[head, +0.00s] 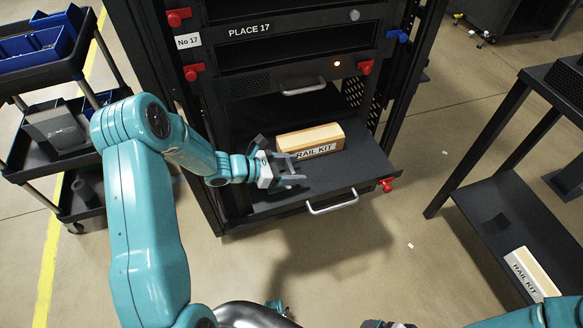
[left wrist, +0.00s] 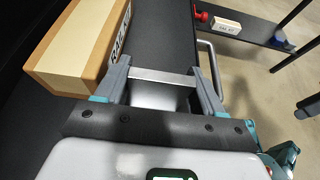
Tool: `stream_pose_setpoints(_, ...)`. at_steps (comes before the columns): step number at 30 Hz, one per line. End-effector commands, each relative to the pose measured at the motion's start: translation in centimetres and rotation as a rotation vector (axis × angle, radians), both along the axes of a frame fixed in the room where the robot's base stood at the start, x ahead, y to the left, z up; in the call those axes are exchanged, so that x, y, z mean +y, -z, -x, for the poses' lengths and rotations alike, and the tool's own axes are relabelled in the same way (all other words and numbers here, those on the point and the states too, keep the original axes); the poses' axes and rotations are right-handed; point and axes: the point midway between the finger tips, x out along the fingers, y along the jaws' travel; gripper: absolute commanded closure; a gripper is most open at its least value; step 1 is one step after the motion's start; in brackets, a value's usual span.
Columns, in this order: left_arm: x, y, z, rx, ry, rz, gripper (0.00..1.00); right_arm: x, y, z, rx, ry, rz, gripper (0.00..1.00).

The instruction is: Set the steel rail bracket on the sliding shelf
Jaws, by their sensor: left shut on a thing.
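My left gripper (head: 288,172) is shut on the steel rail bracket, low over the left part of the sliding shelf. In the left wrist view the bracket (left wrist: 162,77) is a bright silver piece held between the two grey fingers. I cannot tell whether it touches the shelf. The black sliding shelf (head: 362,171) is pulled out of the rack, with a silver handle (head: 333,205) on its front edge. My right arm only shows at the bottom edge of the head view; its fingers are hidden.
A wooden box labelled RAIL KIT (head: 310,141) lies on the shelf just behind my left gripper. A second RAIL KIT box (head: 531,272) is on the low black table (head: 520,215) at right. A cart with blue bins (head: 38,45) stands at left. The shelf's right part is clear.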

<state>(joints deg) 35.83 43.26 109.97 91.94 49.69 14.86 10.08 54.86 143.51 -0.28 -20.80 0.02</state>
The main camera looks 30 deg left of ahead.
Motion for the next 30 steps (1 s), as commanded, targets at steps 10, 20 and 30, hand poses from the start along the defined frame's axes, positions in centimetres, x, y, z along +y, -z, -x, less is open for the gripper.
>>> stream_pose_setpoints(10,0.00,0.00,-0.01,-0.001,0.000,0.001,0.67,0.00,0.03,0.00,0.000,0.000,0.000,0.00)
stream_pose_setpoints(20,0.00,0.49,-0.02,-0.001,0.000,0.000,0.22,0.01,0.52,0.00,0.000,0.000,0.000,0.00)
stream_pose_setpoints(30,0.07,0.47,0.05,0.000,0.000,0.000,0.02,0.00,0.48,0.00,0.000,0.000,0.000,0.00)
